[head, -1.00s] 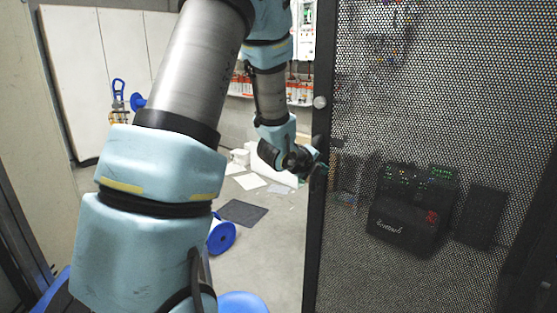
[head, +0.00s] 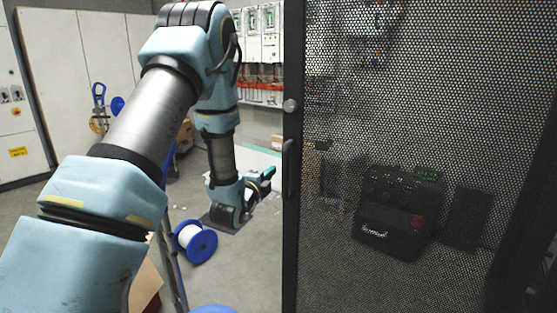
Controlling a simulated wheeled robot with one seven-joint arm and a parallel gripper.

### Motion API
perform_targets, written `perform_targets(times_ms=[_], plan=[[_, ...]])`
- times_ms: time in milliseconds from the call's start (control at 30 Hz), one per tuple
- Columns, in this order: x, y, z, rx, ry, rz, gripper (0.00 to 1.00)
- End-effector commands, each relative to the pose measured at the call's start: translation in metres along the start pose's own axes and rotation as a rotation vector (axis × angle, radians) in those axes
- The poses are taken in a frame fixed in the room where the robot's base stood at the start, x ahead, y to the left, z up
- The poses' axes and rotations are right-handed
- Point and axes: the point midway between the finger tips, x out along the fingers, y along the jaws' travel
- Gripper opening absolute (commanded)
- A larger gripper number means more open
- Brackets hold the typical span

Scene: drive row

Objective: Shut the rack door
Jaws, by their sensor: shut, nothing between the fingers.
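The rack door (head: 390,120) is a black perforated mesh panel that fills the right half of the head view. Its dark upright edge frame (head: 292,215) carries a round silver knob (head: 290,105) and a dark handle (head: 287,165). Dark equipment with green lights (head: 395,210) shows through the mesh. Whether the door is latched cannot be seen.
A blue-rimmed white cable reel (head: 194,242) lies on the floor below my arm. White cabinets (head: 62,75) stand at the back left. A wall panel with meters (head: 262,45) is behind my arm. Grey floor (head: 255,265) is open left of the door.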

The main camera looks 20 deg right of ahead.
Motion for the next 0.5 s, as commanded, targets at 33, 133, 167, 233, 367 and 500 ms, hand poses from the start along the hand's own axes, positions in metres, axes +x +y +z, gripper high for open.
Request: perform_targets(times_ms=[33,133,167,233,367,500], plan=[[0.011,-0.004,0.000,-0.001,0.000,-0.001,0.00],[0.031,-0.004,0.000,-0.001,0.001,-0.001,0.00],[0.036,-0.004,0.000,0.000,0.000,-0.001,0.00],[0.047,-0.004,0.000,0.000,0.000,0.000,0.00],[0.063,-0.003,0.000,0.000,0.000,0.000,0.00],[0.071,-0.001,0.000,0.001,0.000,0.001,0.00]])
